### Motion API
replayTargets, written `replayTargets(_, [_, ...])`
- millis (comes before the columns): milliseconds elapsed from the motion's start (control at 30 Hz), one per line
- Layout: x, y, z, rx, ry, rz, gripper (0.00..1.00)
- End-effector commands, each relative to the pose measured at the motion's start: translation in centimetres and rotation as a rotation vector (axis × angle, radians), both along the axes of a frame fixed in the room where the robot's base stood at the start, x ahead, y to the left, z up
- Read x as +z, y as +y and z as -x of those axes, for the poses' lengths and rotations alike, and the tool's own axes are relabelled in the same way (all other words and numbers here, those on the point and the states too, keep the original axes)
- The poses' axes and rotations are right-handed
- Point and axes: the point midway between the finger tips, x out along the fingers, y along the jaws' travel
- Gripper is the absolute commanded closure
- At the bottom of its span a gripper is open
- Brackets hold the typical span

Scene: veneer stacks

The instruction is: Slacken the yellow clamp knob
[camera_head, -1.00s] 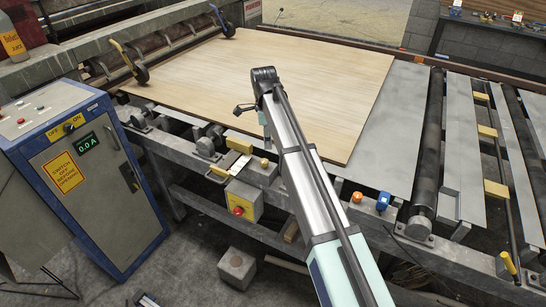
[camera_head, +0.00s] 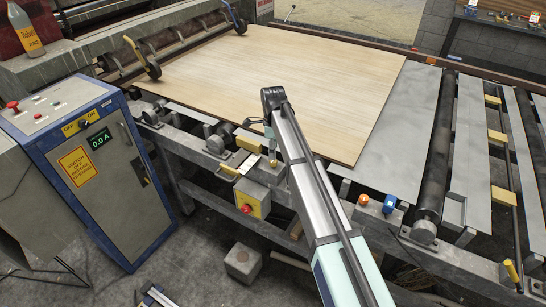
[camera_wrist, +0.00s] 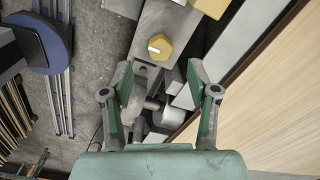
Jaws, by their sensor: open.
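The yellow clamp knob (camera_wrist: 160,46) is many-sided with a pale mark on its face, and sits on a grey metal bar in the wrist view. In the head view it is a small yellow spot (camera_head: 272,163) on the front frame, just below the end of my arm. My gripper (camera_wrist: 160,74) is open and empty. In the wrist view its two green-lined fingers stand apart, with the knob between their lines but a little past the tips. It appears apart from the knob. In the head view my gripper is largely hidden by the arm.
A wooden veneer sheet (camera_head: 285,75) lies behind the knob. A yellow block (camera_head: 249,144) is left of it. A yellow box with a red button (camera_head: 248,199) hangs below. Orange (camera_head: 364,199) and blue (camera_head: 389,203) buttons are to the right. A blue-edged control cabinet (camera_head: 110,175) stands left.

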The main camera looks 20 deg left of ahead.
Motion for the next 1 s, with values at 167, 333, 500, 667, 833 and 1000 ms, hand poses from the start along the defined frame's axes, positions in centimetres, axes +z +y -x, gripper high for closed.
replayTargets(167, [-2.8,0.0,0.0,0.0,0.001,0.0,0.4])
replayTargets(333, [-4.6,0.0,0.0,0.0,0.0,0.0,0.4])
replayTargets(500, [-5.4,0.0,0.0,0.0,-0.001,0.0,0.4])
replayTargets(667, [-5.4,0.0,0.0,0.0,-0.001,0.0,0.4])
replayTargets(833, [-5.4,0.0,0.0,0.0,-0.001,0.0,0.69])
replayTargets(1000, [-5.4,0.0,0.0,0.0,0.0,0.0,1.0])
